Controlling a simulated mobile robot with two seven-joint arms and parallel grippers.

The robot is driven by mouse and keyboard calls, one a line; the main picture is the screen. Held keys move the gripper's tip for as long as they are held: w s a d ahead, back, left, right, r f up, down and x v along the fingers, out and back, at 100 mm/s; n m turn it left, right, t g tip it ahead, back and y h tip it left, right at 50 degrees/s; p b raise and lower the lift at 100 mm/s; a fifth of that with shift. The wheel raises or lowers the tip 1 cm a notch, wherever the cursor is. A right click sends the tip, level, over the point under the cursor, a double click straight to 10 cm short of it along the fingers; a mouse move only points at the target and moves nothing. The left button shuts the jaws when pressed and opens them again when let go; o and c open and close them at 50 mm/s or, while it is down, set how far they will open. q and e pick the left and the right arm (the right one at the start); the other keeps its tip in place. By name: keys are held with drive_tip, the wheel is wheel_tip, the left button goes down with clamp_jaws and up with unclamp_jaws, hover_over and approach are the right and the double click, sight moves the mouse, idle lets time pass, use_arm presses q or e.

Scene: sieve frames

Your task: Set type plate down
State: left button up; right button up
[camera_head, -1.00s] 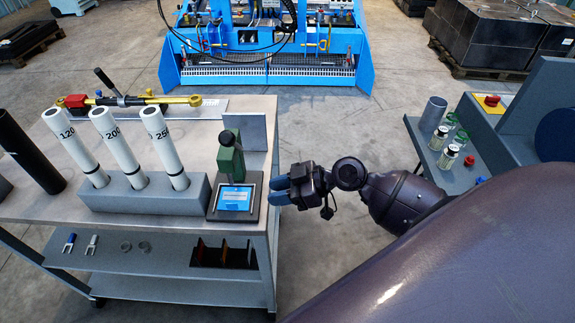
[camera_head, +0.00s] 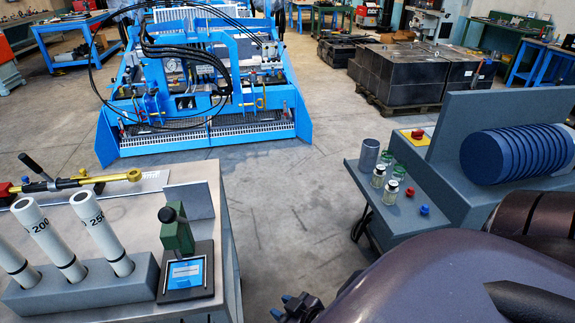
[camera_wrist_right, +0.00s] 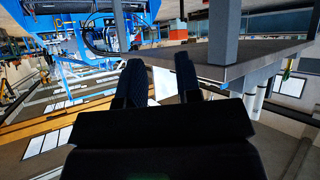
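A small light-blue plate with pale print, seemingly the type plate (camera_head: 186,273), lies flat on the dark base of a green press (camera_head: 178,238) at the bench's right end. My right gripper (camera_head: 283,306) shows only partly at the bottom edge of the head view, to the right of the bench and apart from the plate. In the right wrist view its two dark fingers (camera_wrist_right: 157,80) stand apart, with no held object visible between them; a pale patch behind them looks like background. My left gripper is in neither current view.
A grey block (camera_head: 82,283) with numbered white tubes (camera_head: 102,234) stands left of the press. A grey side table (camera_head: 400,213) at right carries a metal cup, jars and coloured caps. Open floor (camera_head: 290,195) lies between bench and table.

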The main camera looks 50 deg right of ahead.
drive_tip(key=shift+o, duration=0.4)
drive_tip(key=shift+s+d+f+h, duration=0.15)
drive_tip(key=shift+s+h, duration=0.15)
drive_tip(key=shift+s, duration=0.15)
